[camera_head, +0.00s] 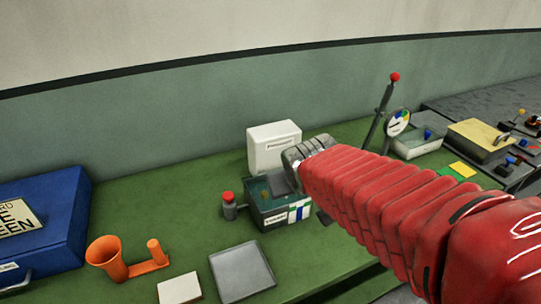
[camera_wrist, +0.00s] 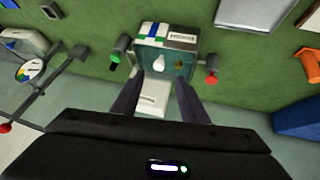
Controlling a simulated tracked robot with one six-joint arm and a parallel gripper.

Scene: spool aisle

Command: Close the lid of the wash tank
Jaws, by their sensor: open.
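The wash tank (camera_head: 270,214) is a dark green box on the green bench, with a white label and blue stripes on its front. Its white lid (camera_head: 274,147) stands raised at the back of the tank. The wrist view sees the tank (camera_wrist: 150,54) from above, the other way up, with a pale rounded thing and a yellowish spot inside. The lid (camera_wrist: 152,104) shows there between my fingers. My gripper (camera_wrist: 159,80) is open and empty, over the tank area. In the head view my arm hides the tank's right side; contact with the lid cannot be told.
A grey post with a red knob (camera_head: 229,200) stands close at the tank's left; a green-knobbed one (camera_wrist: 115,60) is on the other side. A red-tipped lever (camera_head: 385,97) and a dial (camera_head: 397,122) stand to the right. An orange funnel (camera_head: 106,256) and grey plate (camera_head: 242,271) lie front left.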

